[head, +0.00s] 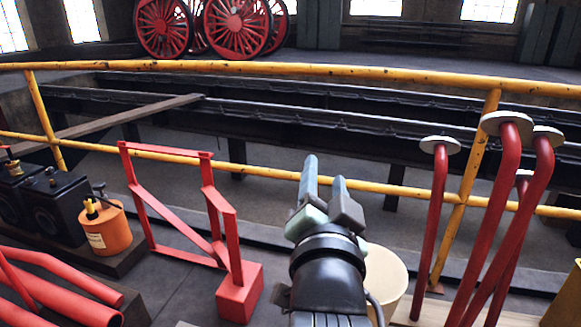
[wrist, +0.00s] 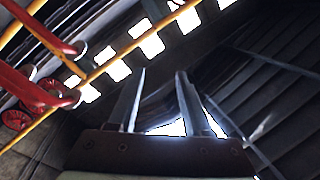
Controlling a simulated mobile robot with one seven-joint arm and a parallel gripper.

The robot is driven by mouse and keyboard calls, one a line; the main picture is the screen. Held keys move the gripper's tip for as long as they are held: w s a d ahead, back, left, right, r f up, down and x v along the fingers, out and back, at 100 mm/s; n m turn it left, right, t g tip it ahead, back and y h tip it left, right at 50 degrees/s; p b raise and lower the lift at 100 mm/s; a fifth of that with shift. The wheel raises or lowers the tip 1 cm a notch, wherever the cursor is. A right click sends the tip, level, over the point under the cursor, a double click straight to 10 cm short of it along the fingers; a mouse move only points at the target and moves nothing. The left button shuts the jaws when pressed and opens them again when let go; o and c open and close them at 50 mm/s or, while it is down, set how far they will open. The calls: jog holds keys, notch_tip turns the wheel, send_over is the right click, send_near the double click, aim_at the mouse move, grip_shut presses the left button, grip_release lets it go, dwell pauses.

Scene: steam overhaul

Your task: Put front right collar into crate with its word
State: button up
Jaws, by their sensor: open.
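My gripper (head: 324,182) is raised in the lower middle of the head view, its two fingers apart and nothing between them. In the wrist view my gripper (wrist: 160,78) also shows spread, empty fingers pointing towards the windows and roof. I cannot make out a collar or a crate with a word on it in either view. A pale round-topped object (head: 388,272) stands behind and to the right of my gripper, partly hidden by it; I cannot tell what it is.
A yellow railing (head: 300,69) runs across the view, with rails and a pit behind. Red bent pipes with pale discs (head: 499,200) stand at right. A red frame (head: 222,215), an orange can (head: 108,229) and red tubes (head: 60,290) are at left. Red wheels (head: 236,25) stand far back.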

jog(key=s+a+r+n+t, duration=0.1)
jog(key=s+r+n+t, duration=0.2)
jog(key=s+r, duration=0.2)
jog(key=s+a+r+n+t+y, duration=0.1)
jog(key=s+r, duration=0.4)
jog(key=r, duration=0.5)
jog(key=s+a+r+n+t, duration=0.2)
jog(key=s+r+n+t, duration=0.2)
jog(key=r, duration=0.4)
jog(key=shift+s+a+r+n+t+y, duration=0.3)
jog(key=shift+s+a+t, duration=0.1)
jog(key=shift+s, duration=0.3)
